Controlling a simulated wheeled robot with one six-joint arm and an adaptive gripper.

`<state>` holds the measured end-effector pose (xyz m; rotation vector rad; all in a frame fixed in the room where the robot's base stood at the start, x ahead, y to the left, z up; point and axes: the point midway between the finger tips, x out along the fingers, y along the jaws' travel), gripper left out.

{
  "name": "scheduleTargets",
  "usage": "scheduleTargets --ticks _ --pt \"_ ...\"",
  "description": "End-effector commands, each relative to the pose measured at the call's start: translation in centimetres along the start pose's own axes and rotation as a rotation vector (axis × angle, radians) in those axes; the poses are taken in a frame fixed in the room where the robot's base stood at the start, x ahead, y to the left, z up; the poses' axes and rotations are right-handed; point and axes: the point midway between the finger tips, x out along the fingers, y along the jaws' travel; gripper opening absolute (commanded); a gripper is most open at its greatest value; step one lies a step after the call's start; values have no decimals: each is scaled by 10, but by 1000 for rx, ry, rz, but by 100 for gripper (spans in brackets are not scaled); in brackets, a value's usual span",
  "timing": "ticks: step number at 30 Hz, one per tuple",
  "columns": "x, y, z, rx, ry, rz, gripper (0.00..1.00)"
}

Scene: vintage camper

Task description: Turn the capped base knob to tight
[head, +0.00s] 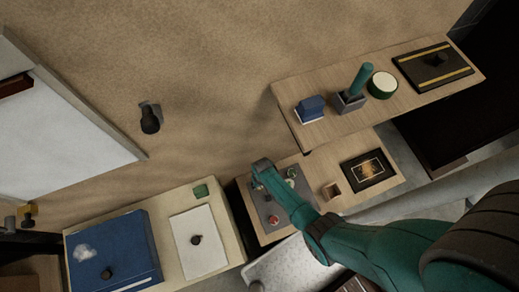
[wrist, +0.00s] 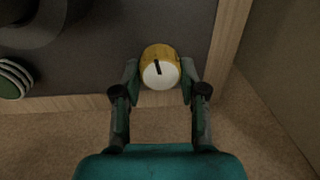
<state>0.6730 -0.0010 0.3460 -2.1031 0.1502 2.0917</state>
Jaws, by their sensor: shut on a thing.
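The capped base knob (wrist: 160,72) shows in the wrist view as a yellow cylinder with a white face and a short black pointer mark. The mark runs up and slightly left from the middle of the face. My gripper (wrist: 159,82) has one finger on each side of the knob and is shut on it. The knob sits at the edge of a dark grey panel (wrist: 120,62). In the head view my arm reaches down to the grey panel (head: 266,208) on the low wooden counter, and the arm hides the knob there.
In the wrist view a green-and-white striped round thing (wrist: 12,80) stands at the left, near a large dark round shape (wrist: 45,18). In the head view a small open box (head: 331,190) and a black framed plate (head: 368,169) lie right of the panel. A shelf (head: 420,102) holds several objects above.

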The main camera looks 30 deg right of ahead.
Motion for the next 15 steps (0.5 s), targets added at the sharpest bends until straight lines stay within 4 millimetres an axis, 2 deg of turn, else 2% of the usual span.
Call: scheduleTargets --ticks 4,13,14,15 --pt "1 1 1 54 1 1 7" --pt "1 1 2 61 1 1 7" --pt "1 1 2 60 1 1 47" --pt "1 1 2 60 1 1 57"
